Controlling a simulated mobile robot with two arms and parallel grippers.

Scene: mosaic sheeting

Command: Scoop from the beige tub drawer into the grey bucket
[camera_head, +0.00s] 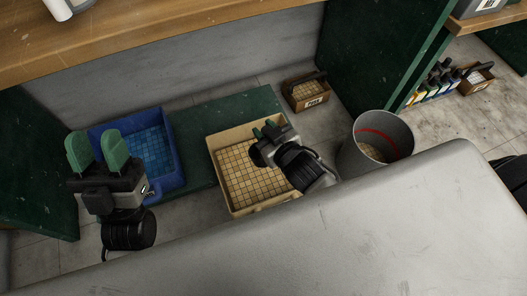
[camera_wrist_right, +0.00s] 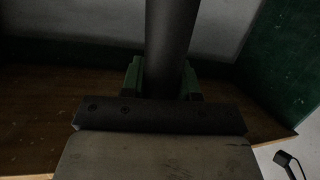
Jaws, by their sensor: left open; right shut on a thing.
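My right gripper (camera_head: 264,131) is over the right part of the beige tub. It is shut on a dark round handle (camera_wrist_right: 172,40), seen between the green fingers in the right wrist view; the tool's working end is not clearly seen. My left gripper (camera_head: 98,146) is open and empty, in front of the blue tub.
A blue tub (camera_head: 176,150) with blue tiles is left of the beige tub. Green panels stand left and right, and a wooden shelf (camera_head: 150,42) runs along the back. Bottles (camera_head: 432,85) stand at far right.

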